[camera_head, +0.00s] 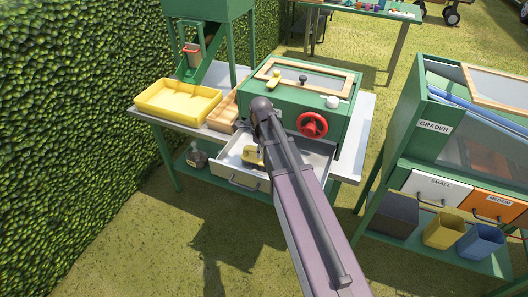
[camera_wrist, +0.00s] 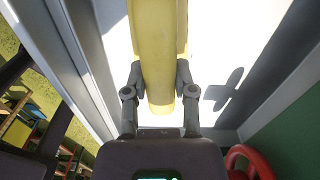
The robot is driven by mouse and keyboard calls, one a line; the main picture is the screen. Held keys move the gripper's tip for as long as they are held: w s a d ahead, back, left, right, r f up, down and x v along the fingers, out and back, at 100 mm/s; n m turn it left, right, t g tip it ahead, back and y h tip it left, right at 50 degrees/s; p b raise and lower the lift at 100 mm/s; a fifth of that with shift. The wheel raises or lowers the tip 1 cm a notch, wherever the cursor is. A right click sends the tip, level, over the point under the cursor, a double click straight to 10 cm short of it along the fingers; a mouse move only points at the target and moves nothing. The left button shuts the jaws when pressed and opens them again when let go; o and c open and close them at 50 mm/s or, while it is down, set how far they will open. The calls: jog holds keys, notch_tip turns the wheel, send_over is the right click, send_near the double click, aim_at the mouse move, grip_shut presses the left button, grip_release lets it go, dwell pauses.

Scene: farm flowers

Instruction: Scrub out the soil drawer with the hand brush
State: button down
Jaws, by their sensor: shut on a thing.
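The soil drawer (camera_head: 223,172) is pulled out from the front of a green box (camera_head: 290,88) with a red handwheel. Its inside shows white and grey. My gripper (camera_wrist: 160,82) is shut on the yellow handle of the hand brush (camera_wrist: 158,45), inside the drawer's outline. In the head view a yellow part of the brush (camera_head: 252,154) shows beside my arm, over the drawer. The bristles are hidden, and I cannot tell whether they touch the drawer floor. The drawer wall (camera_wrist: 75,50) runs along the left of the wrist view.
A yellow tray (camera_head: 178,100) and a wooden tray (camera_head: 222,114) stand left of the box. A dark jug (camera_head: 197,158) sits on the lower shelf. A green grader stand (camera_head: 433,127) with bins is at the right. A hedge borders the left.

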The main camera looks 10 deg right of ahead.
jog(key=shift+w+d, duration=0.1)
dwell(0.3)
jog(key=shift+w+d+f, duration=0.15)
jog(key=shift+w+d, duration=0.45)
jog(key=shift+w, duration=0.1)
jog(key=shift+s+d, duration=0.45)
jog(key=shift+d, duration=0.15)
jog(key=shift+s+d, duration=0.4)
jog(key=shift+d, duration=0.2)
jog(key=shift+s+d, duration=0.1)
jog(key=shift+s+d, duration=0.85)
jog(key=shift+d, duration=0.25)
jog(key=shift+s+d, duration=0.1)
jog(key=shift+d, duration=0.05)
jog(key=shift+s+d, duration=0.75)
jog(key=shift+d, duration=0.35)
